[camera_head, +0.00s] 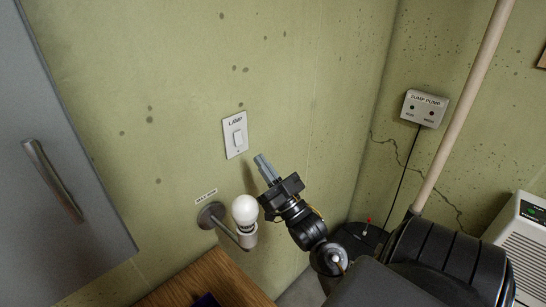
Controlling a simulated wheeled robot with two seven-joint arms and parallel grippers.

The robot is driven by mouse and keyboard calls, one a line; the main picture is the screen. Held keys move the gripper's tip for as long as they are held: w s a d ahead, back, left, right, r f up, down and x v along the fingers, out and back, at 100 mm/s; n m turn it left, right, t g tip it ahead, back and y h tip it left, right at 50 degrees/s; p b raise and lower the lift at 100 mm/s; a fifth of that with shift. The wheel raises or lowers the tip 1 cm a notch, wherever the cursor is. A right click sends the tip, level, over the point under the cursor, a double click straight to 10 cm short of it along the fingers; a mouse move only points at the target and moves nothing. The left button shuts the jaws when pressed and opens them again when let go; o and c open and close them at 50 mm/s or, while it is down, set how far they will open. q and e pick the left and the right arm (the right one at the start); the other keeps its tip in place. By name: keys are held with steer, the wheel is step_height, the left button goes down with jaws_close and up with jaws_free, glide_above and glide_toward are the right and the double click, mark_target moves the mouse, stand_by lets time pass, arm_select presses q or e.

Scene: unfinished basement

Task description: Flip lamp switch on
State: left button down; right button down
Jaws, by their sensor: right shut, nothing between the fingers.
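The lamp switch (238,138) is a white rocker on a white wall plate labelled LAMP (234,122), on the greenish wall. My right gripper (261,160) is shut and empty, its fingertips just below and right of the plate. A small gap shows in the picture between the fingertips and the plate; I cannot tell the depth. The lamp is a white bulb (245,210) on a metal wall arm (225,230) below the switch; I cannot tell whether it is lit. My left gripper is not in view.
A grey cabinet (60,130) with a handle stands at the left. A wooden surface (205,282) lies below the bulb. A sump pump box (424,109) with a cable hangs on the right wall, near a pale slanted pole (465,100). A white appliance (522,240) is far right.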

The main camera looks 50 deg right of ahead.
mark_target(239, 139)
steer(key=w+p, duration=0.1)
steer(key=w, duration=0.1)
steer(key=w+r+p, duration=0.1)
steer(key=w, duration=0.2)
steer(key=shift+r, duration=0.2)
steer(key=shift+w+f, duration=0.15)
steer(key=shift+w, duration=0.3)
